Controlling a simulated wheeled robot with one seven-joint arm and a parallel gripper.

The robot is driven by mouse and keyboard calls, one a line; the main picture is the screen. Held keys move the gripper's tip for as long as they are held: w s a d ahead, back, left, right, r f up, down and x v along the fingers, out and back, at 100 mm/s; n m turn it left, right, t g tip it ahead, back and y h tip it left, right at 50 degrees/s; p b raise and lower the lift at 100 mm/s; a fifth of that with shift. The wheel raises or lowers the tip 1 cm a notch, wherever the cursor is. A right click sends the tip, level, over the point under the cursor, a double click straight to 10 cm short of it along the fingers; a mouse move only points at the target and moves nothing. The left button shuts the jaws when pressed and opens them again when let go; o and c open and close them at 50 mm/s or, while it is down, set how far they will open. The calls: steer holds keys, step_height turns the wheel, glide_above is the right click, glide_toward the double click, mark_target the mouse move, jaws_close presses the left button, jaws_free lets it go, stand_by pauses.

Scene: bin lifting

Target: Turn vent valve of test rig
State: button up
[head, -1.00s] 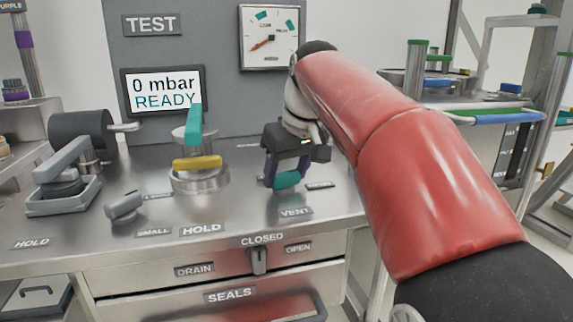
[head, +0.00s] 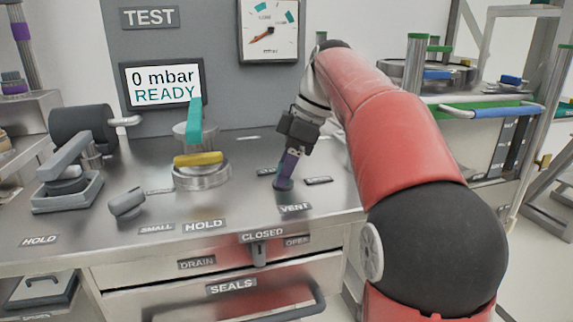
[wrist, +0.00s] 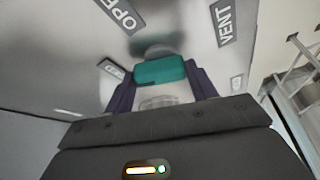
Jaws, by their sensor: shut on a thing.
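The vent valve's teal handle (wrist: 160,70) lies between the two purple fingers of my gripper (wrist: 159,87) in the wrist view, one finger at each end. A round metal part shows just below the handle there. The gripper is shut on the handle. The test rig's screen (head: 162,86) reads "0 mbar READY".
A clamp with a teal lever and yellow bar (head: 198,160) stands left of my gripper. A grey lever device (head: 68,180) is farther left. The drawer marked SEALS (head: 230,288) is below. A rack with a blue-handled rail (head: 500,111) stands right.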

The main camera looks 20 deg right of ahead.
steer(key=shift+w+n+g, duration=0.15)
steer(key=shift+n+g, duration=0.55)
steer(key=shift+n, duration=1.2)
steer(key=shift+r, duration=0.1)
steer(key=o, duration=1)
